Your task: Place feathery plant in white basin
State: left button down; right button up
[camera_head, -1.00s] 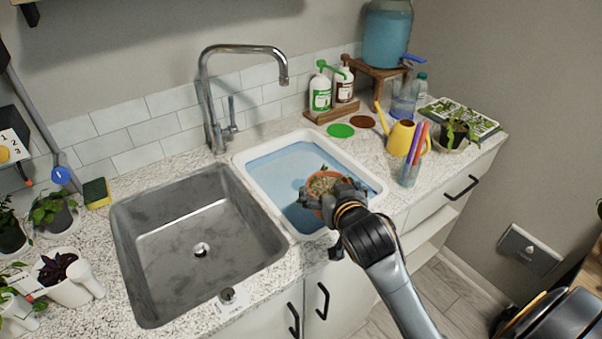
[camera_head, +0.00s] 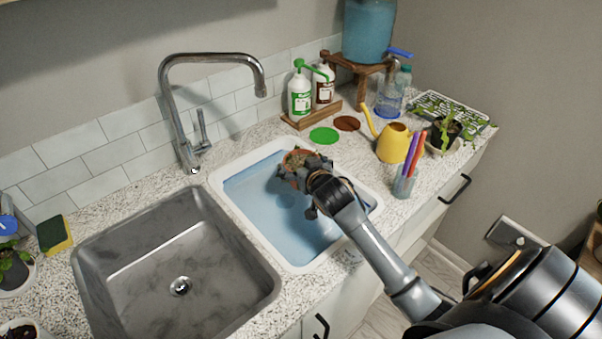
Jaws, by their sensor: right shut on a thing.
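The white basin (camera_head: 236,213) holds blue water and sits on the counter to the right of the metal sink. My right gripper (camera_head: 300,175) is over the basin, shut on a small terracotta pot (camera_head: 299,155) with a low plant in it. The gripper hides much of the pot, and the plant's leaves are too small to tell whether they are feathery. I cannot tell whether the pot touches the water. My left gripper is not in view.
The metal sink (camera_head: 115,262) and faucet (camera_head: 174,120) are left of the basin. A yellow watering can (camera_head: 393,143), a pen cup (camera_head: 404,184) and a potted plant (camera_head: 445,135) stand to the right. Two bottles (camera_head: 300,97) on a wooden stand are behind.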

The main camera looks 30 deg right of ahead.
aim_at(302, 165)
jog(key=f, duration=0.1)
jog(key=w+d+f, duration=0.1)
jog(key=w+f, duration=0.1)
jog(key=shift+w+d, duration=0.1)
jog(key=shift+d, duration=0.15)
notch_tip(302, 165, down, 3)
jog(key=shift+w+r+p, duration=0.1)
jog(key=shift+w+p, duration=0.05)
jog(key=shift+p, duration=0.2)
jog(key=shift+f, duration=0.25)
jog(key=shift+f, duration=0.2)
jog(key=o, duration=1.3)
